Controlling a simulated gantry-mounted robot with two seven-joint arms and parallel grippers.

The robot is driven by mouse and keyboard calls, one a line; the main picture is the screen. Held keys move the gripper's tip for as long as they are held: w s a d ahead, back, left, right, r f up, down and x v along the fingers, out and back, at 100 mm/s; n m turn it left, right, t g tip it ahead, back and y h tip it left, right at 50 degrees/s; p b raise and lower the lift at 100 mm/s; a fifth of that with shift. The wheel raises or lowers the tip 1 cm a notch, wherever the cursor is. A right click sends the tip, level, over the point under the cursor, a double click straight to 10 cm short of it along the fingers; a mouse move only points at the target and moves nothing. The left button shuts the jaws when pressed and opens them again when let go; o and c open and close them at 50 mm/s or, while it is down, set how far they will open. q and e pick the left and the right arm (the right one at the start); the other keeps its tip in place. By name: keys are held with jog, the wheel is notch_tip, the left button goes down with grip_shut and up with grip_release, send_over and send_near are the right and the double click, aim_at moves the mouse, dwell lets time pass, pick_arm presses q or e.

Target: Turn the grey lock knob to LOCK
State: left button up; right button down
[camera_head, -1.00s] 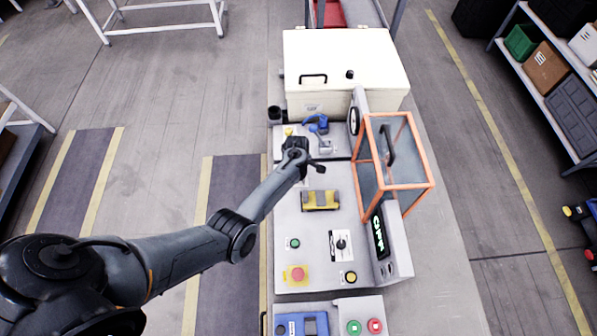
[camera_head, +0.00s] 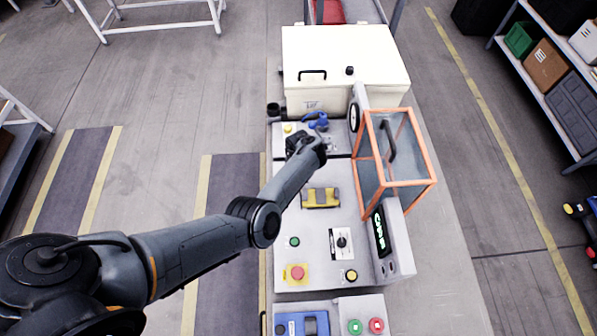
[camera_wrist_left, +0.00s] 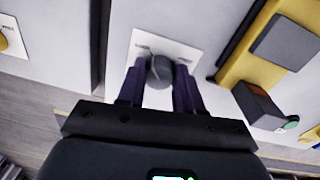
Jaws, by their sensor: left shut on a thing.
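The grey lock knob (camera_wrist_left: 160,71) is a dark round knob on a white label plate (camera_wrist_left: 181,51) in the left wrist view. The small print on the plate is too blurred to read, so the knob's setting cannot be told. My left gripper (camera_wrist_left: 159,78) has one finger on each side of the knob and is shut on it. In the head view my left gripper (camera_head: 297,143) is over the upper left part of the bench, and it and the wrist hide the knob. My right gripper is not in view.
A yellow and grey block (camera_head: 320,197) lies close to the arm. A blue tool (camera_head: 316,120) is just beyond the gripper. An orange-framed clear guard (camera_head: 396,185) stands to the right. A red button (camera_head: 295,273) and a black selector (camera_head: 342,242) sit nearer.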

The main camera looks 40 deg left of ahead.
pick_arm(q)
jog(key=shift+n, duration=0.5)
jog(key=o, duration=1)
jog(key=shift+o, duration=0.2)
jog(key=shift+r, duration=0.45)
notch_tip(320, 180, up, 10)
jog(key=p, duration=0.3)
jog(key=shift+s+d, duration=0.15)
jog(key=shift+d, duration=0.05)
